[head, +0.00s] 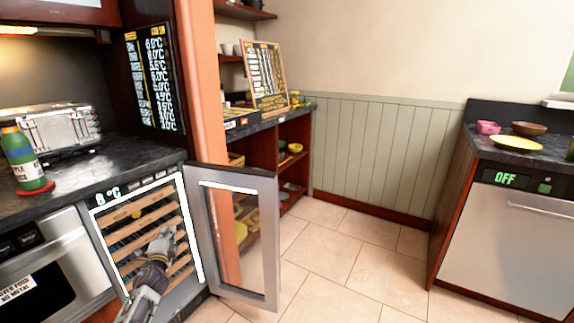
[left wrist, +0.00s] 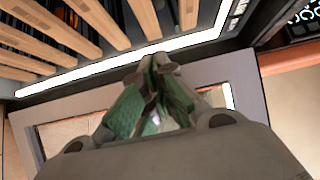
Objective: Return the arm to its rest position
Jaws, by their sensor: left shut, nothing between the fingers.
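My left gripper (head: 163,240) is at the front of the open wine cooler (head: 126,219), in front of its wooden racks. In the left wrist view the gripper (left wrist: 152,62) is shut and empty, with the racks (left wrist: 98,28) beyond it and the cooler's lit white frame close to its fingertips. I cannot tell whether it touches the frame. The cooler's glass door (head: 242,288) stands open to the right of the gripper; its frame also shows in the left wrist view (left wrist: 245,80). My right gripper is in neither view.
A dark counter (head: 110,164) with a toaster (head: 48,132) and a green bottle (head: 24,165) lies above the cooler. An oven (head: 62,262) is at the left. A dishwasher (head: 505,235) stands at the right. The tiled floor (head: 340,262) between is clear.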

